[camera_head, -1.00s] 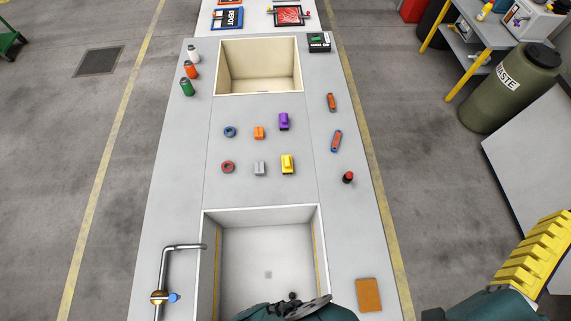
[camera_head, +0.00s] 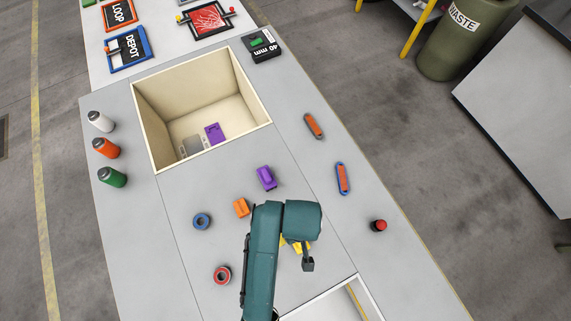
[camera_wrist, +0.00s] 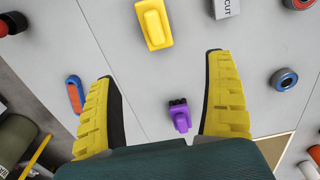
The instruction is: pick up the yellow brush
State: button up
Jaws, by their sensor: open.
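The yellow brush (camera_wrist: 154,24) lies on the grey worktop at the top of the wrist view, beyond my fingertips. My gripper (camera_wrist: 162,70) is open and empty, its two yellow fingers spread wide above the worktop. A purple brush-like piece (camera_wrist: 180,115) shows between the fingers in the wrist view, lower on the worktop; the head view shows it too (camera_head: 266,178). In the head view my arm covers much of the area around the yellow brush. Small yellow parts show beside the arm, and I cannot tell whether they are brush or fingers.
An orange block (camera_head: 241,207), a blue ring (camera_head: 202,221) and a red ring (camera_head: 222,275) lie nearby. A grey block (camera_wrist: 225,8) is beside the brush. A deep beige bin (camera_head: 145,112) is behind.

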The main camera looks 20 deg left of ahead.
jog(key=f, duration=0.4)
jog(key=f+b, duration=0.1)
jog(key=f, duration=0.7)
jog(key=shift+s+d+b, duration=0.1)
jog(key=shift+s+b, duration=0.15)
jog(key=shift+b, duration=0.1)
jog(key=f, duration=0.2)
jog(key=d+f+b, duration=0.1)
jog(key=f, duration=0.2)
jog(key=shift+d, duration=0.1)
jog(key=shift+f, duration=0.2)
jog(key=c, duration=1.4)
jog(key=shift+o, duration=0.2)
notch_tip(320, 180, up, 10)
jog(key=shift+r+p, duration=0.1)
jog(key=shift+p, duration=0.9)
